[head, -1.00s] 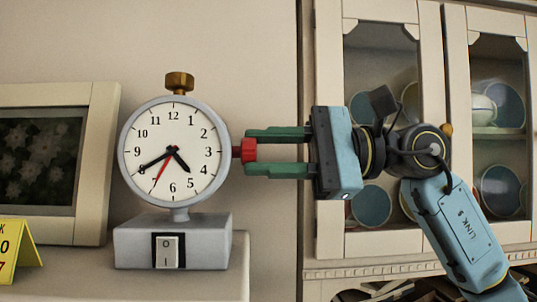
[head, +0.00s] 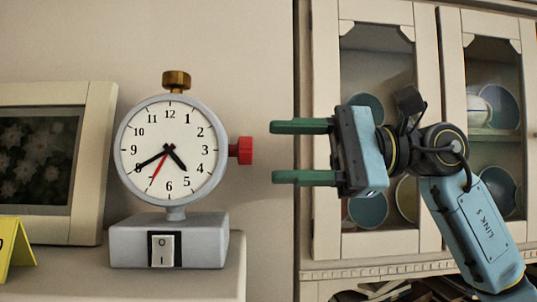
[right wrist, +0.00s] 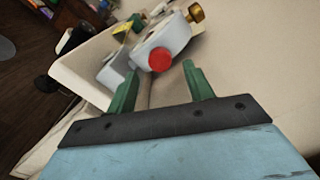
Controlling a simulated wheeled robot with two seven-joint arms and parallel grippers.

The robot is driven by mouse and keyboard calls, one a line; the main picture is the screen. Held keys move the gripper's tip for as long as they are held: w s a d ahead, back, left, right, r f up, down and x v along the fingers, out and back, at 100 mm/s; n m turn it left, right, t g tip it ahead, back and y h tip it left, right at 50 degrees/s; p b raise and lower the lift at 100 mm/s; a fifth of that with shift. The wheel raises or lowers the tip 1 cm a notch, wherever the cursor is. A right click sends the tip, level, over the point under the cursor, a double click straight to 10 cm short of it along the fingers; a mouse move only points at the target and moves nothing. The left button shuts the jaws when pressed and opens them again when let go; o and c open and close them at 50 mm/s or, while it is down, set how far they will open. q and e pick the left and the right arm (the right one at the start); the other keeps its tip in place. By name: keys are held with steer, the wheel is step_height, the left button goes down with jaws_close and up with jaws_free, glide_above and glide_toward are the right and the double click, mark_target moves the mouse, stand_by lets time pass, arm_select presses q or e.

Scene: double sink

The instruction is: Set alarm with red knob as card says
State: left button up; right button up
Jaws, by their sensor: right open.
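The alarm clock (head: 172,107) has a white face, a short black hand between 4 and 5, a long black hand at 8 and a thin red hand near 7. Its red knob (head: 242,151) sticks out on the right side; it also shows in the right wrist view (right wrist: 159,59). The yellow card (head: 17,258) is cut off at the left edge, its writing mostly out of view. My right gripper (head: 273,152) is open and empty, just right of the knob and level with it, not touching. My left gripper is not in view.
The clock stands on a grey base with a switch (head: 163,250), on a pale ledge (head: 238,262). A brass knob (head: 176,80) tops the clock. A framed panel (head: 95,150) is at left. A glass-door cabinet (head: 325,120) stands behind my right arm.

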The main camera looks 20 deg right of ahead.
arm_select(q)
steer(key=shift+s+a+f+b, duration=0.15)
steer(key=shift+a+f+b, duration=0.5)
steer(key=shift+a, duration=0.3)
arm_select(e)
steer(key=v, duration=1)
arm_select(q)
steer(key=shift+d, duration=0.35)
